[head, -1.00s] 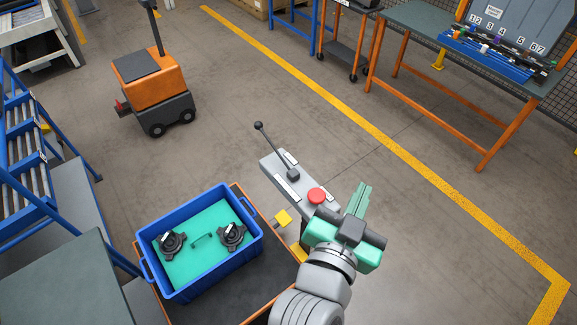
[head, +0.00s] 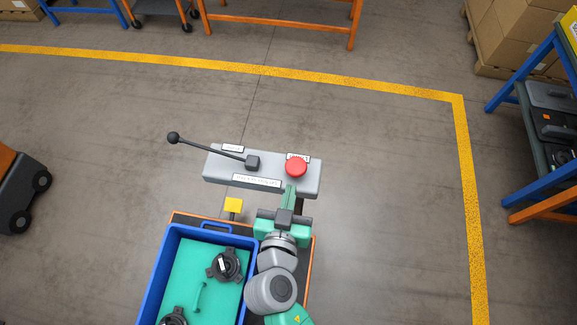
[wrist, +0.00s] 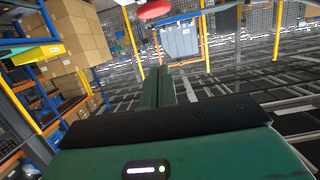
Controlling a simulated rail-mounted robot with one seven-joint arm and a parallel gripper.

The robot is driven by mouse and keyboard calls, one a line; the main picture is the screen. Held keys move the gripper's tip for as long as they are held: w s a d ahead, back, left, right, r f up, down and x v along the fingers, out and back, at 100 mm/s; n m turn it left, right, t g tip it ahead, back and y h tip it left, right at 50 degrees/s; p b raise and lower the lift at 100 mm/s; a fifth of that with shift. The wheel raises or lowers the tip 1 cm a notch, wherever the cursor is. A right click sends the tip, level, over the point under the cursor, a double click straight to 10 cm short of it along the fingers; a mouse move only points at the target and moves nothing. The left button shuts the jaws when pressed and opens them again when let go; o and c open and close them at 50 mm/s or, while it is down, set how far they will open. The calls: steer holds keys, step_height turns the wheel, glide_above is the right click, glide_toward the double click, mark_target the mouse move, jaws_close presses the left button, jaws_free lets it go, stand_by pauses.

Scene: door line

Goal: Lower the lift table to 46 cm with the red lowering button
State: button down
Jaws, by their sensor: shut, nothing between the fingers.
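The red lowering button (head: 296,167) is a round mushroom head on the right end of the grey control panel (head: 217,165). It also shows at the top edge of the wrist view (wrist: 155,9). My gripper (head: 290,190) is shut and empty, its green fingers pointing at the panel just below the button in the head view. In the wrist view the closed fingertips (wrist: 158,72) are below the button, with a gap between them. The lift table (head: 308,240) has a dark top and orange edge; its height cannot be read here.
A black lever with a ball knob (head: 173,138) sticks out from the panel's left part. A blue crate (head: 166,262) with a green liner and black parts stands on the lift table. Floor beyond the panel is clear.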

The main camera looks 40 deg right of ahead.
steer(key=p, duration=0.1)
glide_above(295, 173)
steer(key=shift+s+a+f, duration=0.15)
steer(key=shift+a+f, duration=0.05)
steer(key=shift+f, duration=0.9)
step_height(295, 173, down, 4)
steer(key=shift+d+r+b, duration=0.1)
steer(key=shift+r+b, duration=0.1)
steer(key=shift+b, duration=0.1)
steer(key=shift+f, duration=0.3)
steer(key=shift+f, duration=0.15)
